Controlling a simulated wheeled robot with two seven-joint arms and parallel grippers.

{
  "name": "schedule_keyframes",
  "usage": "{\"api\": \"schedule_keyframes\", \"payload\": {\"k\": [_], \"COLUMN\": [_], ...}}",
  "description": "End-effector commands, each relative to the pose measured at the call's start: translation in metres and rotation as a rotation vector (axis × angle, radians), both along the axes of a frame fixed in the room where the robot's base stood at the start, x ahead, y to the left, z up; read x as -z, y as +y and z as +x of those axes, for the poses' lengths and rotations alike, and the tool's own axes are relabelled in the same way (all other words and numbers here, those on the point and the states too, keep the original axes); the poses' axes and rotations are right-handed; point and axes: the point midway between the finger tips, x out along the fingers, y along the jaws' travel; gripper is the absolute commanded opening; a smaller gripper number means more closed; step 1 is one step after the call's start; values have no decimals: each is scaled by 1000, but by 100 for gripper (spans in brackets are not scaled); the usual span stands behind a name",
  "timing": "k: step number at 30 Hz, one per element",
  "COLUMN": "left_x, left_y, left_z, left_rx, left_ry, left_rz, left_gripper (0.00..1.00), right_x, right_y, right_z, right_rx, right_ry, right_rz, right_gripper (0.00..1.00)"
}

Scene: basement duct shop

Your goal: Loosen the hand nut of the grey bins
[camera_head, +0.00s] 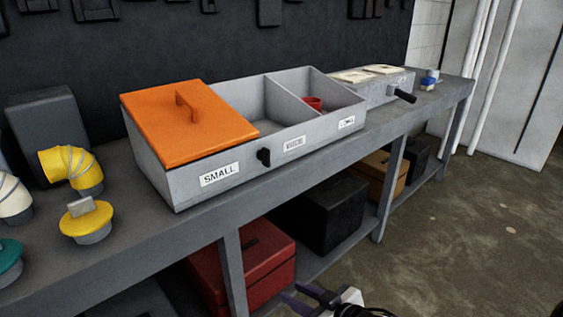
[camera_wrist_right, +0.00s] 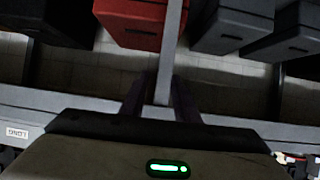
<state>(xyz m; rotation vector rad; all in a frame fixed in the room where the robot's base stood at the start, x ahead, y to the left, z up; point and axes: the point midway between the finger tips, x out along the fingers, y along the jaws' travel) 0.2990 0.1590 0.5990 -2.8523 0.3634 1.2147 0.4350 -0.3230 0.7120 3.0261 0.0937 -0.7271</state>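The grey bins (camera_head: 187,184) stand on the bench as one long box, with labels on the front; one reads SMALL. The black hand nut (camera_head: 264,157) sticks out of the front wall between the SMALL label and the middle label. My right gripper (camera_head: 306,298) is at the bottom edge, in front of the bench and well below and apart from the nut. In the right wrist view its two dark fingers (camera_wrist_right: 160,98) stand apart with nothing held between them. My left gripper is not in view.
An orange lid (camera_head: 187,122) covers the left bin; a red cup (camera_head: 312,103) sits in the right one. A grey unit with a black handle (camera_head: 405,95) stands further right. Yellow duct pieces (camera_head: 86,219) stand left. Boxes, including a red one (camera_head: 262,262), fill the shelf below.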

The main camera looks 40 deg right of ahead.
Motion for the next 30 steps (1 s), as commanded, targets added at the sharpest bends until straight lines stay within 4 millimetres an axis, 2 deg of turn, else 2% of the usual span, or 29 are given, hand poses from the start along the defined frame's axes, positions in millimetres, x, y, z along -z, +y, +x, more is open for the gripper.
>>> {"api": "schedule_keyframes", "payload": {"k": [1, 3, 6, 9, 12, 15, 19, 30], "left_x": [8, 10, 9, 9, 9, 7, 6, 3], "left_y": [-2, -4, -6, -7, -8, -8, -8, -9], "left_z": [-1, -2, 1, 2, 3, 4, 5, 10], "left_rx": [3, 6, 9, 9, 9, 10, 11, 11], "left_ry": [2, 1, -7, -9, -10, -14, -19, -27], "left_rz": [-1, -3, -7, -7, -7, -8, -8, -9], "left_gripper": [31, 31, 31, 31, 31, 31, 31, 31], "right_x": [-35, -89, -159, -210, -237, -245, -245, -245], "right_y": [-28, -55, -78, -87, -90, -91, -90, -87], "right_z": [29, 59, 88, 102, 109, 114, 125, 172], "right_rx": [8, 17, 12, -5, -14, -18, -17, -15], "right_ry": [-90, -202, -332, -418, -462, -475, -475, -474], "right_rz": [-17, -8, 10, 29, 42, 48, 49, 50], "right_gripper": [28, 28, 28, 28, 28, 28, 28, 28]}}
